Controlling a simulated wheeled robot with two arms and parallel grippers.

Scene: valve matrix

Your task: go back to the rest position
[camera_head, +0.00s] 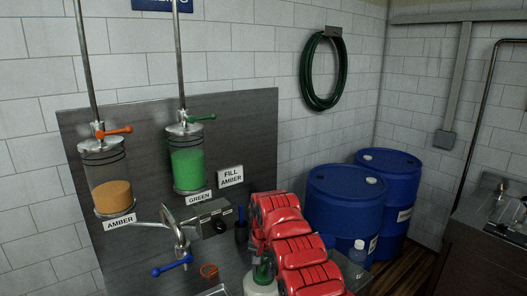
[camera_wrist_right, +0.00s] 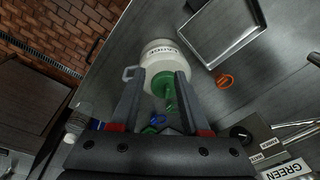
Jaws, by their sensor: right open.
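My right gripper (camera_wrist_right: 158,74) is open in the right wrist view, with its two dark fingers apart. A white jug (camera_wrist_right: 158,52) with a green top (camera_wrist_right: 166,92) shows beyond and between the fingers; I cannot tell whether they touch it. In the head view, my red right arm reaches in at the lower middle and hides its gripper. The white jug (camera_head: 260,287) shows partly at the bottom edge there, beside the arm. My left gripper is in neither view.
A panel (camera_head: 140,135) carries an amber cylinder (camera_head: 112,196), a green cylinder (camera_head: 188,168), pipes and a blue handle (camera_head: 172,265). A FILL AMBER sign (camera_head: 231,176) is on it. Blue barrels (camera_head: 345,205) stand right of my arm. A metal tray (camera_wrist_right: 222,30) lies near the jug.

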